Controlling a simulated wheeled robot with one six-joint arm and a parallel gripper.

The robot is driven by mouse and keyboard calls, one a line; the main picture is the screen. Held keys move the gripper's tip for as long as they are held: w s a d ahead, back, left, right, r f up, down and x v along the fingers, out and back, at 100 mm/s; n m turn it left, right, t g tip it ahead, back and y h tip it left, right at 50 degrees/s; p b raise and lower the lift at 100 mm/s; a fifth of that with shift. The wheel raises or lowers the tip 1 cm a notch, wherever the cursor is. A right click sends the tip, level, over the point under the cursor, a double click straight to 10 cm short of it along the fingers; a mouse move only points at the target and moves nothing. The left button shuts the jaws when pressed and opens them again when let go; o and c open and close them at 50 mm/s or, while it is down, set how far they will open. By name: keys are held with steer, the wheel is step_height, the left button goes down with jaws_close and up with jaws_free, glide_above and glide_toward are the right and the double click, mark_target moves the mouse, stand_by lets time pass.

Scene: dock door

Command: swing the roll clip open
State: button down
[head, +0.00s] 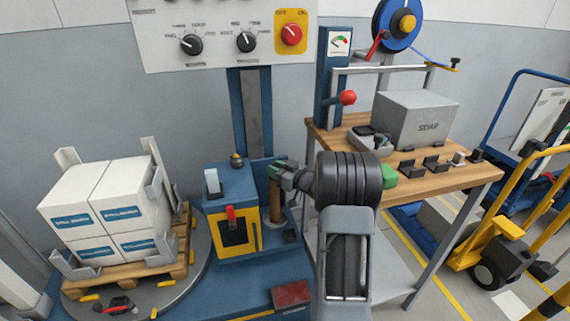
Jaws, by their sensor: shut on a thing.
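The blue wrapping machine carriage (230,192) stands left of my arm, with a yellow-framed front and a red handle (231,215). A brown upright roll core (274,205) stands at its right side. My gripper (279,172) is at the top of this core, shut on a small dark green piece there, which looks like the roll clip (273,170). The clip is small and partly covered by the jaws, so how far it is swung cannot be told. My arm comes in from the right and hides what lies behind it.
White boxes (105,205) stand on a wooden pallet (130,272) on the turntable at left. A control panel (225,35) hangs above. At right are a workbench (440,180) with a grey box (415,118), and a yellow pallet truck (500,235). A dark red pad (291,294) lies on the blue base.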

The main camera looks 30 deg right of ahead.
steer(key=shift+a, duration=0.1)
steer(key=c, duration=0.9)
jaws_free()
steer(key=shift+r, duration=0.1)
steer(key=shift+r, duration=0.3)
step_height(320, 180, up, 3)
steer(key=shift+f+p, duration=0.1)
steer(key=shift+p, duration=0.8)
steer(key=s+a+r+p, duration=0.1)
steer(key=s+r, duration=0.2)
steer(key=s, duration=0.1)
steer(key=s+a+r+p, duration=0.1)
steer(key=s+a+r, duration=0.1)
steer(key=s, duration=0.3)
steer(key=s+a+r+p, duration=0.1)
steer(key=s+r+p, duration=0.1)
steer(key=s+r, duration=0.2)
steer(key=shift+s+a+r, duration=0.15)
steer(key=shift+r, duration=0.05)
